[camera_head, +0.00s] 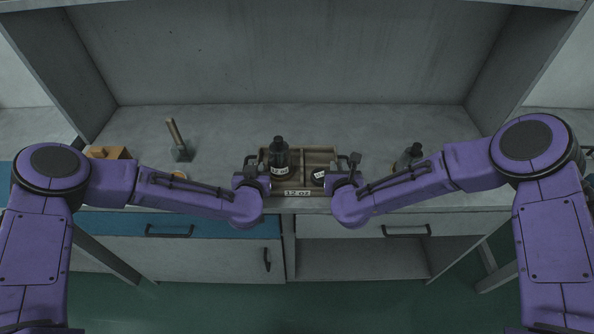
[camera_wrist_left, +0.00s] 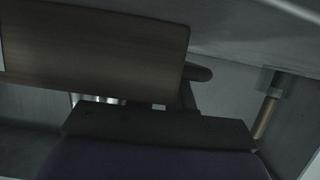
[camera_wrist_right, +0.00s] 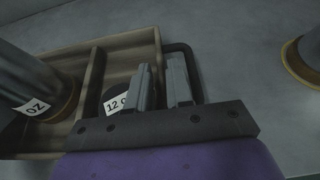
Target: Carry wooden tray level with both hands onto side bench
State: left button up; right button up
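The wooden tray (camera_head: 318,157) stands on the main bench, its divided top open and a "12 oz" label on its front. A dark bottle (camera_head: 279,160) stands in its left part; a dark round piece with a "12 oz" label (camera_wrist_right: 117,103) is in the other. My left gripper (camera_head: 251,163) is at the tray's left end; the left wrist view shows a brown panel (camera_wrist_left: 95,50) and dark handle (camera_wrist_left: 198,73) close up, its fingers hidden. My right gripper (camera_wrist_right: 162,85) is at the right end beside the dark handle (camera_wrist_right: 188,50), its fingers a narrow gap apart; their grip is unclear.
A hammer-like tool (camera_head: 176,138) and an orange-brown block (camera_head: 108,153) stand left of the tray. A second dark bottle (camera_head: 410,155) stands to the right, close to my right forearm. The bench behind the tray is clear up to the back wall.

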pick_arm(q)
grip_shut()
pick_arm(e)
grip_shut()
dwell(1.0)
